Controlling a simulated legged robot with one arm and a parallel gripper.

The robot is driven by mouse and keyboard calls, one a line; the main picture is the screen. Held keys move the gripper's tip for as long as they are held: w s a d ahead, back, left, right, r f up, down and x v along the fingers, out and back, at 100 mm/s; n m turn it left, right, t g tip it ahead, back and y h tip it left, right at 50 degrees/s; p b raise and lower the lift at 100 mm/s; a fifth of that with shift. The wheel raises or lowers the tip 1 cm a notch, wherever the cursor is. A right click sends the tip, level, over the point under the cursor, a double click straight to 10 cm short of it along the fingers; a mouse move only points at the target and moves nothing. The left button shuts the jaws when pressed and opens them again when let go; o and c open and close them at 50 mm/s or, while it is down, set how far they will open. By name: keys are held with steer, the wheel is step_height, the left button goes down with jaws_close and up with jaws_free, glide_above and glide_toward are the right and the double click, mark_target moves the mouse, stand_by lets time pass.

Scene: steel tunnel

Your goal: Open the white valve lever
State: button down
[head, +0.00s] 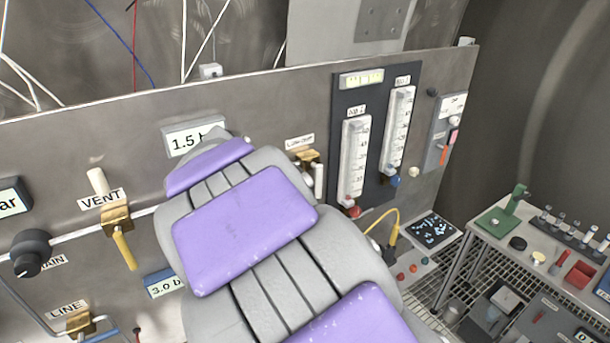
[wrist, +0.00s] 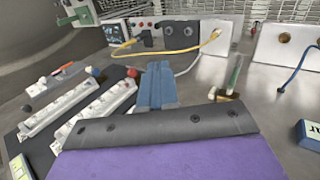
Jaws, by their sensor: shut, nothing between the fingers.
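The white valve lever (head: 318,181) hangs down from a brass valve body (head: 308,158) on the steel panel, just right of my arm in the head view. My gripper (wrist: 158,72) shows in the wrist view as blue-grey fingers, shut and empty. The lever is to the right of the fingers there, and I see no contact. In the head view my arm hides the fingers.
Two flow meters (head: 354,165) with red and blue knobs are right of the lever. A VENT valve with a yellow lever (head: 124,249) is on the left. A yellow cable (head: 384,219) hangs below the meters. A bench (head: 485,228) with small items stands at right.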

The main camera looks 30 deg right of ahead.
steer(key=w+a+r+n+t+h+p, duration=0.1)
steer(key=w+r, duration=0.2)
steer(key=w, duration=0.3)
steer(key=w+a+r+n+t+h+p, duration=0.1)
steer(key=w+r+p, duration=0.1)
steer(key=w, duration=0.4)
steer(key=shift+a+r, duration=0.4)
steer(key=shift+r, duration=0.25)
steer(key=shift+d, duration=0.1)
glide_toward(317, 195)
step_height(317, 195, down, 3)
steer(key=d, duration=0.1)
steer(key=w+d+p, duration=0.1)
steer(key=shift+d+f, duration=0.15)
steer(key=shift+d, duration=0.2)
steer(key=shift+w+d, duration=0.15)
steer(key=shift+d, duration=0.45)
steer(key=shift+f+h, duration=0.1)
steer(key=shift+h, duration=0.2)
